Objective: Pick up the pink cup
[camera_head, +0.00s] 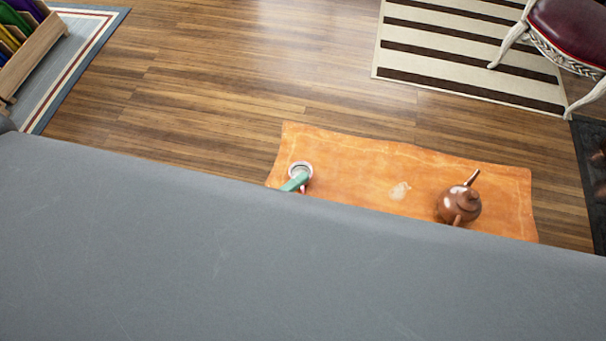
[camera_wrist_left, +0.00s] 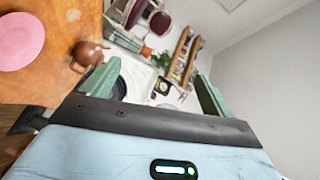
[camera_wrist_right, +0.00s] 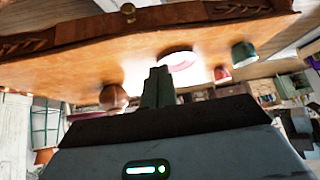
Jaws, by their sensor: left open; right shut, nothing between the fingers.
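The pink cup (camera_wrist_right: 222,74) shows small in the right wrist view, beside a green cup-shaped thing (camera_wrist_right: 244,52). In the head view a round, pale-rimmed cup (camera_head: 300,167) with a pink trace stands on the orange table; a green bar crosses its near side, and I cannot tell surely that it is a finger. My left gripper (camera_wrist_left: 158,72) is open and empty, fingers wide apart, with no cup between them. My right gripper (camera_wrist_right: 158,80) is shut and empty, below a pale, pink-edged disc in its view.
A brown teapot (camera_head: 459,204) stands on the right of the orange table (camera_head: 350,155); it also shows in the left wrist view (camera_wrist_left: 90,54). A pink plate (camera_wrist_left: 20,40) lies on the table there. A large grey surface hides the near table edge. A red-seated chair (camera_head: 570,35) stands far right.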

